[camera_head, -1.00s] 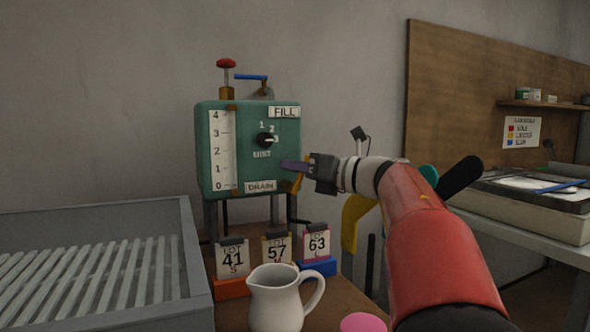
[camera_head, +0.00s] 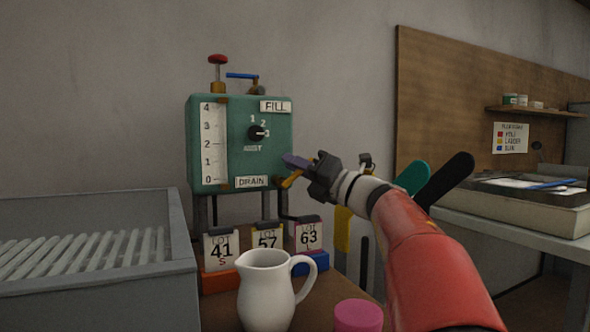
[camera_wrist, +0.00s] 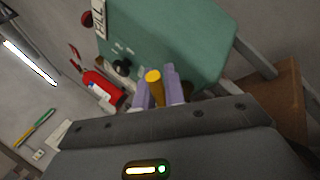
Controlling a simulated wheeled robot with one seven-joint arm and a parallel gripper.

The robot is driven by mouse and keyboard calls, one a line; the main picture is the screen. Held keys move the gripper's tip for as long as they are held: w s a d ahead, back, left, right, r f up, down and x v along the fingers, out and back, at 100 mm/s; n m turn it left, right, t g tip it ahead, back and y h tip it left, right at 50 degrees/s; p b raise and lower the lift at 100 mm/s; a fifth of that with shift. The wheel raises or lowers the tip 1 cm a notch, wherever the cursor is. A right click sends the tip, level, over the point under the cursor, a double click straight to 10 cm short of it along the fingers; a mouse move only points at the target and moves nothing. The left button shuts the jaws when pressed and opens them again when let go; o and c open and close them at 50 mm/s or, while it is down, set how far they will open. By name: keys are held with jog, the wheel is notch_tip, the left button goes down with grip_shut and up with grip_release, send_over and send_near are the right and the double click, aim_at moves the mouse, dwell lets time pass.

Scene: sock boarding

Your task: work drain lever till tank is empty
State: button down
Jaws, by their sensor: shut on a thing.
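The green tank box (camera_head: 275,165) stands on legs against the wall, with a FILL label at its top right and a DRAIN label (camera_head: 252,182) at its bottom. Its white gauge strip (camera_head: 208,145) runs from 4 to 0; I cannot make out a clear liquid level. The yellow drain lever (camera_head: 291,180) slants at the box's lower right corner. My gripper (camera_head: 298,162) is at that corner, its purple fingers shut on the lever. In the wrist view the lever's round yellow end (camera_wrist: 153,76) shows between the fingers (camera_wrist: 157,90).
A white jug (camera_head: 265,292) and a pink cylinder (camera_head: 358,315) stand in front. Several lot cards, such as 41 (camera_head: 221,248), stand below the tank. A grey slatted tray (camera_head: 185,255) is at left. A red fire extinguisher (camera_wrist: 101,87) shows in the wrist view.

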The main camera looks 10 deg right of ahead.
dwell(0.3)
jog(key=c, duration=1.7)
grip_release()
jog(key=shift+c, duration=0.2)
jog(key=v, duration=0.8)
jog(key=shift+b, duration=0.45)
